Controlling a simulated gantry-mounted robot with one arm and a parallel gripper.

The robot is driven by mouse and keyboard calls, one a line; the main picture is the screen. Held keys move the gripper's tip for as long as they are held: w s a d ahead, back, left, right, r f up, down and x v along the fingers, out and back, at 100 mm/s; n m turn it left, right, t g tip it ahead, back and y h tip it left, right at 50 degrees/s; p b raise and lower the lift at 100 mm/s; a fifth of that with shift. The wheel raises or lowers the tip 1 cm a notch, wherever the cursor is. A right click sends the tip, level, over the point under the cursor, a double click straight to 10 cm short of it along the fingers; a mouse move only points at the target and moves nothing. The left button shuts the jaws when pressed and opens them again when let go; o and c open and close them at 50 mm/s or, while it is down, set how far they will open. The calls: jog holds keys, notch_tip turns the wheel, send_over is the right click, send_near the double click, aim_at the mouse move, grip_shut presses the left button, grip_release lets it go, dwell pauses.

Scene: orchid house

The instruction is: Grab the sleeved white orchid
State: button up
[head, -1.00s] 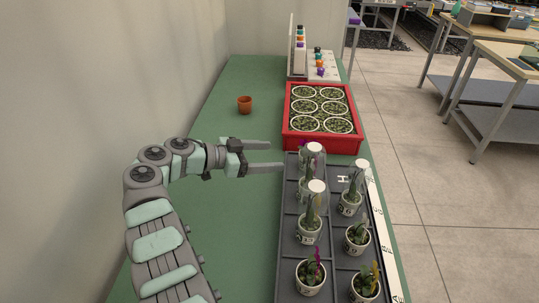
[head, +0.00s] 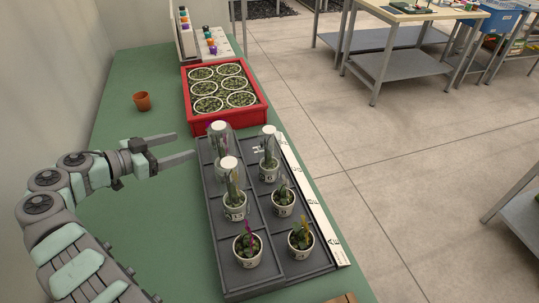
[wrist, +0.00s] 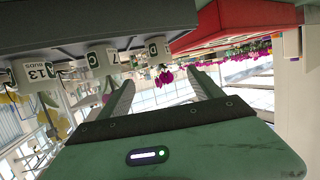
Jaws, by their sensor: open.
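Three potted plants in clear sleeves with white tops stand in the dark grey tray (head: 262,272): one at back left (head: 219,142), one at middle left (head: 231,180) and one at back right (head: 269,150). I cannot tell which holds the white orchid; the white tops hide the flowers. Magenta shows behind the back left one. My gripper (head: 185,144) is open and empty, left of the tray's far end, fingers pointing at the back left plant without touching it. In the wrist view my gripper (wrist: 163,80) is apart from the labelled pots (wrist: 37,73), which appear upside down.
Unsleeved pots stand at front left (head: 247,248), front right (head: 300,238) and middle right (head: 283,200). A red crate (head: 228,124) of round pots borders the tray's far end. A terracotta pot (head: 142,101) stands on the green bench, clear left of the tray.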

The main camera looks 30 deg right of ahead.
jog(key=shift+o, duration=0.7)
